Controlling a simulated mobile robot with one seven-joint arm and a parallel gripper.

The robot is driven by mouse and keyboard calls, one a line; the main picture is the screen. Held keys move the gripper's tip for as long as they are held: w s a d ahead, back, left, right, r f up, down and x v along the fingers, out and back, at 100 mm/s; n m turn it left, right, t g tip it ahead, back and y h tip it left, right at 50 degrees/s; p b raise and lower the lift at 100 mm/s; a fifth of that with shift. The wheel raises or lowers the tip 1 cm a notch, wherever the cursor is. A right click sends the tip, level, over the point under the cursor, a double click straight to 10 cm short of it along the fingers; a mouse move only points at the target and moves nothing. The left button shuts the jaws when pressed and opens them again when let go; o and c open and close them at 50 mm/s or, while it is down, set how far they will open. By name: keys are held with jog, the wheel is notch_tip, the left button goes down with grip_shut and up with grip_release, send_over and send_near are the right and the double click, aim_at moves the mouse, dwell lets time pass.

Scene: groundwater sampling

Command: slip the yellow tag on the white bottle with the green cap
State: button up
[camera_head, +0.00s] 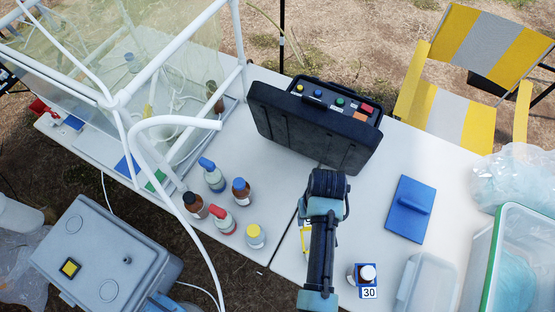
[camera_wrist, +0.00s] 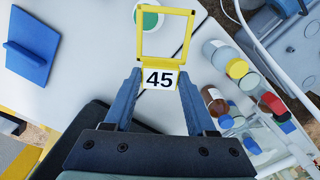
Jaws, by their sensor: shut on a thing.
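The yellow tag (camera_wrist: 183,50) is a square open frame with a white plate marked 45. My gripper (camera_wrist: 160,80) is shut on the tag at its plate end, and the frame points away from the fingers. In the head view the tag (camera_head: 304,242) shows partly, beside my arm. A green cap (camera_wrist: 155,21) shows through the frame in the wrist view, at the top. The tag lies between the camera and the cap; I cannot tell the height between them. The white bottle's body is mostly hidden below its cap, and my arm seems to cover it in the head view.
Several capped bottles (camera_head: 255,236) stand left of my arm.

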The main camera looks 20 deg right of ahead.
jog(key=shift+s+d+f+m+p, duration=0.15)
jog(key=shift+s+d+m+p, duration=0.2)
jog(key=shift+s+d, duration=0.85)
jog(key=shift+p, duration=0.35)
jog(key=shift+f+b, duration=1.9)
jog(key=shift+f, duration=0.5)
jog(key=shift+f, duration=0.25)
jog(key=shift+f+b, duration=1)
jog(key=shift+f, duration=0.5)
jog(key=shift+f, duration=0.15)
jog(key=o, duration=1.1)
jog(key=shift+c, duration=0.2)
